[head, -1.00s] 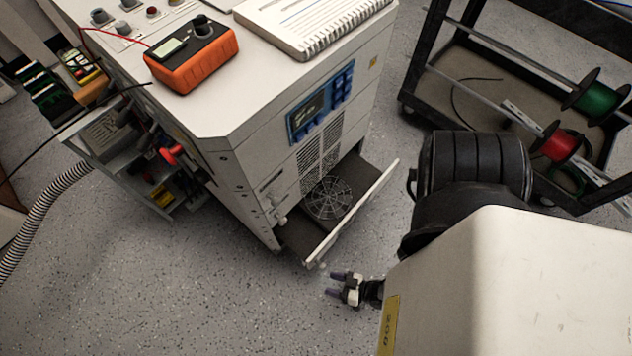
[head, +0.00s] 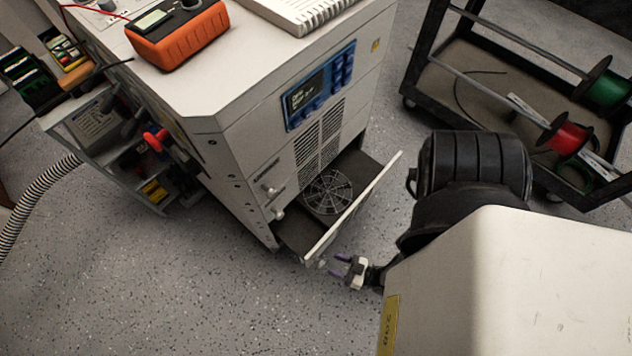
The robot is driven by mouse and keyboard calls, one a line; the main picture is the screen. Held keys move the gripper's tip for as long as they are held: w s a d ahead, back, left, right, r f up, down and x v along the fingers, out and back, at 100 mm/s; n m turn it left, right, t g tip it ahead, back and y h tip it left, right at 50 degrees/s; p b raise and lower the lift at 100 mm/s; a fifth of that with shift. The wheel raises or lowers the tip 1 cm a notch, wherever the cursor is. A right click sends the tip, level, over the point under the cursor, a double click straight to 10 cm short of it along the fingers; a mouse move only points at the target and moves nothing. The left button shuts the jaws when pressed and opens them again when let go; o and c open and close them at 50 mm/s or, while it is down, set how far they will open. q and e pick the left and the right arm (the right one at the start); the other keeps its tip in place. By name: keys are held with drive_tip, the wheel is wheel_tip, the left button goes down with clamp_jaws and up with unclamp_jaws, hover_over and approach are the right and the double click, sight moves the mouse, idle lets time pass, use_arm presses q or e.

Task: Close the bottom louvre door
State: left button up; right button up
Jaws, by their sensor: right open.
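The bottom louvre door (head: 352,208) of the white cabinet (head: 232,160) stands open, folded outward at the base of the front. Behind it a round fan grille (head: 327,192) and a dark opening show. My right gripper (head: 338,266) is open and empty, low over the floor, just outside the door's lower near corner. Its fingers point left toward that corner; I cannot tell whether they touch it. My left gripper is not in view.
An orange meter (head: 178,36) and a notebook (head: 305,12) lie on the cabinet top. A black cart (head: 425,75) with green and red wire spools stands at the right. A ribbed hose (head: 38,205) runs at the left. The floor in front is clear.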

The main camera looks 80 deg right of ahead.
drive_tip(key=w, duration=0.5)
drive_tip(key=w+d, duration=0.1)
drive_tip(key=w, duration=0.2)
drive_tip(key=shift+a, duration=0.1)
drive_tip(key=shift+c, duration=0.3)
clamp_jaws()
